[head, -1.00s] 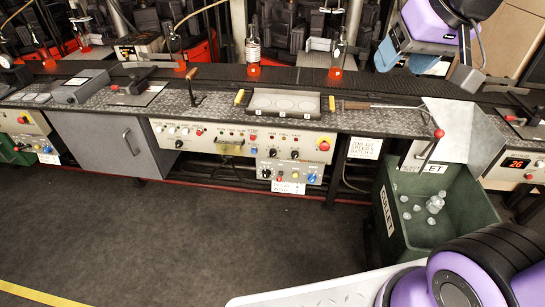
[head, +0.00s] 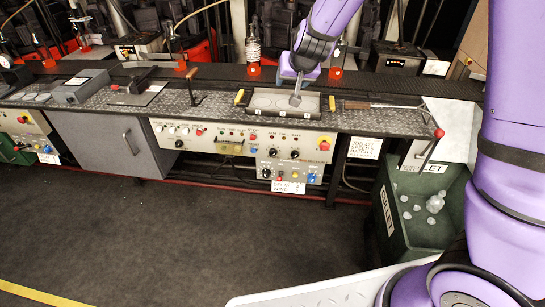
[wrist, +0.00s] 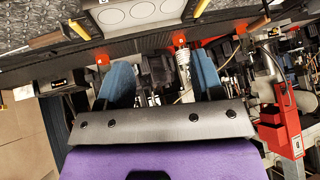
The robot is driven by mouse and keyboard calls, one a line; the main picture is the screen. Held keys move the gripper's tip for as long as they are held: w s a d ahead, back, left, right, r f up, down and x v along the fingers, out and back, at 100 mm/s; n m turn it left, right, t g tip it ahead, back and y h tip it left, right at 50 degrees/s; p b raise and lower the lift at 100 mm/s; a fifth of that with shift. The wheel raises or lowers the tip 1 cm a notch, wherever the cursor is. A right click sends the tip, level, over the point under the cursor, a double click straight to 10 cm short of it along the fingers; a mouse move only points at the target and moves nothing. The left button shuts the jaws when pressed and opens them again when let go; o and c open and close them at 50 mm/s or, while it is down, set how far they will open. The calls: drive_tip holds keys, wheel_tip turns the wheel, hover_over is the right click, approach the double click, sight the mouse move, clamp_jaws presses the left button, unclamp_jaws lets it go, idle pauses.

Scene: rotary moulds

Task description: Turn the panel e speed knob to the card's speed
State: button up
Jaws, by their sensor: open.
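The console's front (head: 225,137) carries several knobs, buttons and lamps, with a lower panel (head: 254,161) at its right. Black knobs show on the upper part (head: 295,153) and on the lower panel (head: 265,173). I cannot tell which is the panel e speed knob; the panel letters and scale marks are too small. My gripper (head: 296,97) is above the mould tray, apart from the knobs. In the wrist view my gripper (wrist: 162,75) is open and empty.
The mould tray (head: 250,112) with yellow handles lies on the bench top. A tool (head: 380,105) lies right of it. A red-knobbed lever (head: 437,135) and green cullet bin (head: 420,232) stand at the right. The floor before the panels is clear.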

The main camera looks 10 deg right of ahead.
drive_tip(key=w+a+f+t+h, duration=0.1)
drive_tip(key=w+a+f, duration=0.15)
drive_tip(key=f, duration=0.45)
drive_tip(key=w+a+f+h, duration=0.1)
drive_tip(key=w+f+h, duration=0.15)
drive_tip(key=f, duration=0.45)
drive_tip(key=w+a+f+t+h, duration=0.1)
drive_tip(key=w+f, duration=0.2)
drive_tip(key=f, duration=0.4)
drive_tip(key=n+t+h, duration=0.2)
drive_tip(key=n+t, duration=0.1)
approach(273, 155)
wheel_tip(273, 155, up, 6)
drive_tip(key=w, duration=0.2)
drive_tip(key=s+f+n+t, duration=0.4)
drive_tip(key=f, duration=0.5)
drive_tip(key=x, duration=1.1)
drive_tip(key=shift+f, duration=0.15)
drive_tip(key=shift+c, duration=0.4)
drive_tip(key=c, duration=0.9)
drive_tip(key=shift+o, duration=0.3)
drive_tip(key=shift+m, duration=0.3)
